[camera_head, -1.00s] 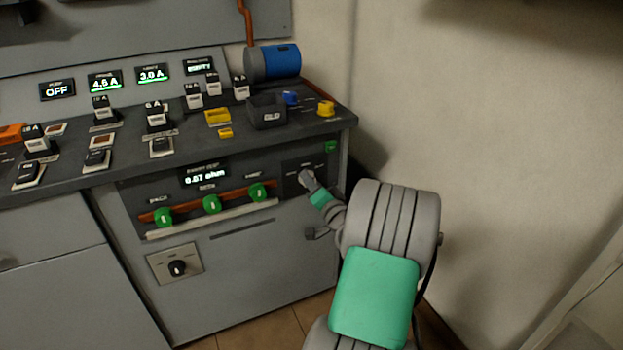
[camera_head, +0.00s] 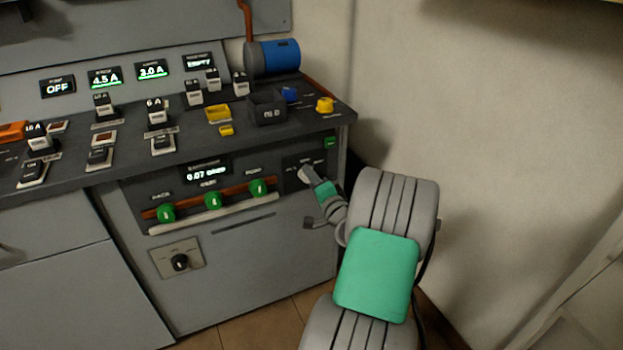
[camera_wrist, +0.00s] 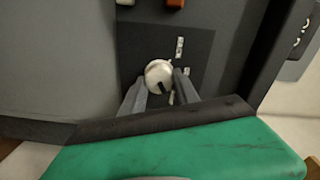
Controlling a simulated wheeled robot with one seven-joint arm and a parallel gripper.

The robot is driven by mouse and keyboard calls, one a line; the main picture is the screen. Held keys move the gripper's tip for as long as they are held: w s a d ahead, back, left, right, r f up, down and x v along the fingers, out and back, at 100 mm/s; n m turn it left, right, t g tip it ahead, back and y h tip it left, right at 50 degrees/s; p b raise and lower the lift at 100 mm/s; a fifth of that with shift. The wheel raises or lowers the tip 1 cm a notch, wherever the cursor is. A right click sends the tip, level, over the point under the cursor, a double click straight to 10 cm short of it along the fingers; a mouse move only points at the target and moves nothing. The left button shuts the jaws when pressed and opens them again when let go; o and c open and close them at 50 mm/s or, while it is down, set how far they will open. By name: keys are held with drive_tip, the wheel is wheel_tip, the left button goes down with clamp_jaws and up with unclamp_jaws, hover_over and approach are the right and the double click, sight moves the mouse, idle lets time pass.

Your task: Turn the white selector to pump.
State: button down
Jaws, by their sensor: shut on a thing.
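The white selector (camera_wrist: 158,74) is a round knob with a dark pointer mark on the dark panel (camera_wrist: 205,45) at the right of the cabinet front. In the wrist view its mark points down and slightly right. My gripper (camera_wrist: 160,92) is shut on the selector, with one finger on each side. In the head view the selector (camera_head: 304,174) is partly covered by my gripper (camera_head: 312,180). White labels stand beside the knob in the wrist view, too small to read. The pump display (camera_head: 57,88) reads OFF.
Green knobs (camera_head: 212,200) on a copper-coloured bar lie left of the panel. A black rotary switch (camera_head: 180,262) is lower left. The worktop (camera_head: 335,115) above carries a black bin (camera_head: 267,110), a yellow knob (camera_head: 325,105) and several breakers. The wall is to the right.

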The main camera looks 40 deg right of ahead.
drive_tip(key=c, duration=0.9)
unclamp_jaws()
drive_tip(key=v, duration=0.7)
drive_tip(key=shift+s+p, duration=0.3)
drive_tip(key=shift+s, duration=0.1)
drive_tip(key=shift+a, duration=0.15)
